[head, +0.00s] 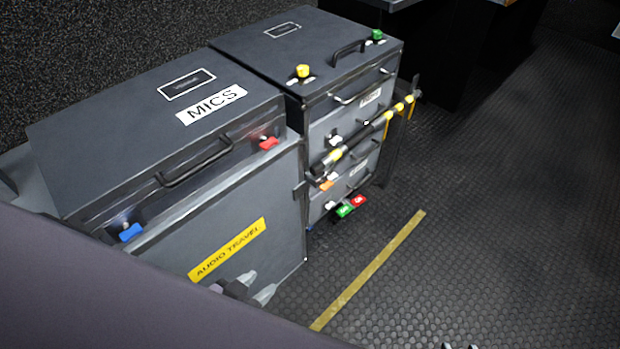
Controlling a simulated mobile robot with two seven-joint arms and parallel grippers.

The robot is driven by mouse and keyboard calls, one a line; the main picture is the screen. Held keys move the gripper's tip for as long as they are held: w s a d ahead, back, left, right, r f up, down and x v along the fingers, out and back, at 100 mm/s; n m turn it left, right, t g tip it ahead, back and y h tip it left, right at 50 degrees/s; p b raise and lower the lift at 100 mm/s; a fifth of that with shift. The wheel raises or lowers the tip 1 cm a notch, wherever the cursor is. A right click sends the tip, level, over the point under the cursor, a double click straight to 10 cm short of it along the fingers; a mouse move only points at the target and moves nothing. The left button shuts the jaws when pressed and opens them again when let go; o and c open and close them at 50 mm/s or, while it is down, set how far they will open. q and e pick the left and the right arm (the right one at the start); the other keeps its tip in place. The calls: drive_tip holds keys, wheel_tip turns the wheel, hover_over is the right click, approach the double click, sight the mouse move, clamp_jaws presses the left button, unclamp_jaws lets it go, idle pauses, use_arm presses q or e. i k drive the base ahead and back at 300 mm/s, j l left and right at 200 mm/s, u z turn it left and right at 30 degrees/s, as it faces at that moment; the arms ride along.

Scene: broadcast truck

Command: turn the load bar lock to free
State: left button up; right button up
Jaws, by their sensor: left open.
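A load bar (358,140), black with yellow bands, runs at a slant across the front of the rear dark case. Its near end is by the case's left front edge and its far end sticks out past the right edge. I cannot make out which way the lock is set. My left gripper (261,284) is open and empty, in front of the near case's lower front, apart from the bar. Two small tips at the bottom edge may be my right gripper (460,346).
The near case (150,120) has a "MICS" label, a yellow "AUDIO TRAVEL" label (228,248), and blue and red latches. The rear case (320,50) has yellow and green knobs on top. A yellow floor stripe (370,270) crosses the open black floor at right.

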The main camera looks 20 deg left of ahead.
sight(324, 185)
drive_tip(key=k+j, duration=0.25)
drive_tip(key=j, duration=0.15)
drive_tip(key=k+j, duration=0.25)
drive_tip(key=j, duration=0.15)
drive_tip(key=k+j, duration=0.2)
drive_tip(key=j, duration=0.2)
